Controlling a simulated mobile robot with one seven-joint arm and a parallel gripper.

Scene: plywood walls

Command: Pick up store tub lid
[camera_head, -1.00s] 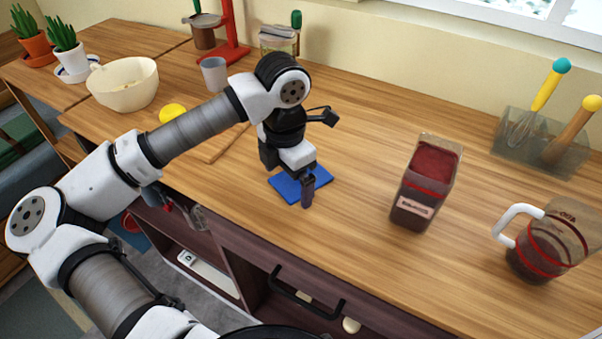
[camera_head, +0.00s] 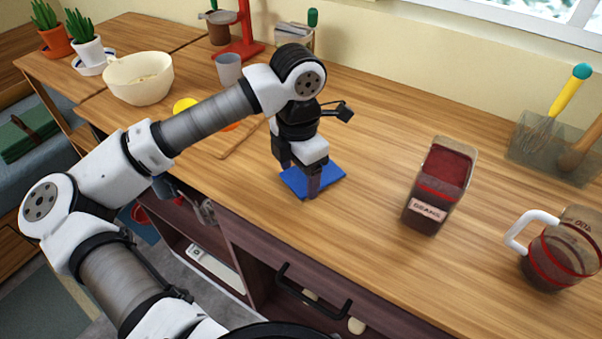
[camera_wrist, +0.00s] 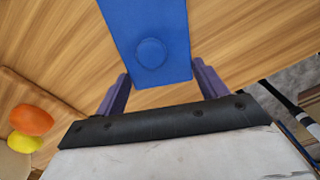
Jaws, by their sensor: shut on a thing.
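The store tub lid (camera_head: 326,179) is a flat blue rectangle on the wooden worktop, near its front edge. In the wrist view the lid (camera_wrist: 120,28) shows a round blue knob on top. My gripper (camera_head: 299,182) is over the lid's near end and points down. In the wrist view my gripper (camera_wrist: 162,84) has one purple finger at each side of that end, and it is shut on the lid. The lid looks to lie on or very close to the worktop; I cannot tell any gap. My arm and fingers hide part of the lid in the head view.
A clear tub labelled beans (camera_head: 438,190) and a measuring jug (camera_head: 560,252) stand to the right. A cream bowl (camera_head: 138,80), a grey cup (camera_head: 229,69) and a cutting board with fruit (camera_head: 222,143) are at the left. The worktop between lid and beans tub is clear.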

